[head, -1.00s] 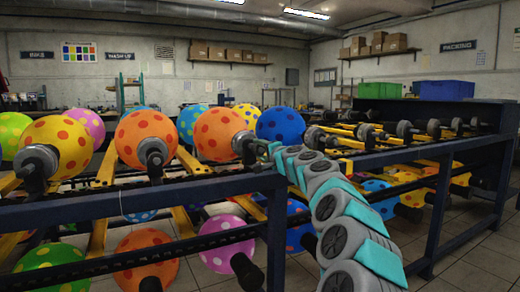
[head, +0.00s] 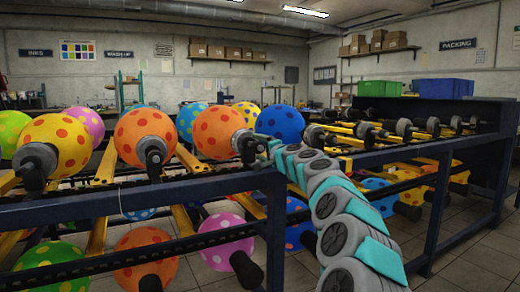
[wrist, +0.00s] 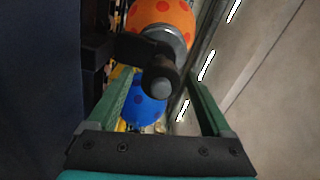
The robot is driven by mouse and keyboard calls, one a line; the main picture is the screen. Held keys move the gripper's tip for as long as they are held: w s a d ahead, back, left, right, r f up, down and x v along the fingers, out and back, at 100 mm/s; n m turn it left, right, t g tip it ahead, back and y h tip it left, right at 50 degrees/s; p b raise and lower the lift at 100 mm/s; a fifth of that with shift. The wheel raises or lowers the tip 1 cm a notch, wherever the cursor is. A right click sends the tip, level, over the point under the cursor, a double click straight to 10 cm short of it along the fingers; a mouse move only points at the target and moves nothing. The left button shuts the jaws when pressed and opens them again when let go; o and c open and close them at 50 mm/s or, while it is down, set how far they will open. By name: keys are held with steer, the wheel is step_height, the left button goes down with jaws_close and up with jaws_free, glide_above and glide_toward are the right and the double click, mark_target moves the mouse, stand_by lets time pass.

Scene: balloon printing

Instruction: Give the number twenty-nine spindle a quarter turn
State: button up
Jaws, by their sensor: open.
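An orange balloon with red dots (head: 217,133) sits on a dark spindle (head: 246,147) in the upper row. In the head view my gripper (head: 268,145) is at the outer end of this spindle, partly hidden by my arm. In the wrist view the spindle's round dark end (wrist: 161,86) lies between the two green fingers of my gripper (wrist: 160,76). The fingers are open, with gaps on both sides. The orange balloon (wrist: 162,14) shows beyond the spindle. I can read no number, so I cannot tell which spindle is twenty-nine.
A blue balloon (head: 280,123) is just right of the orange one; more balloons on spindles stand to the left and on a lower row. A dark blue rail (head: 140,206) runs in front. Bare spindles (head: 404,128) stand to the right. Tiled floor (head: 465,262) is clear at front right.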

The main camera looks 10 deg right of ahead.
steer(key=shift+b+v, duration=0.5)
steer(key=shift+v, duration=1.8)
steer(key=shift+s, duration=0.35)
steer(key=shift+v, duration=0.85)
steer(key=shift+s+d, duration=0.2)
steer(key=shift+s, duration=0.15)
steer(key=shift+s, duration=0.1)
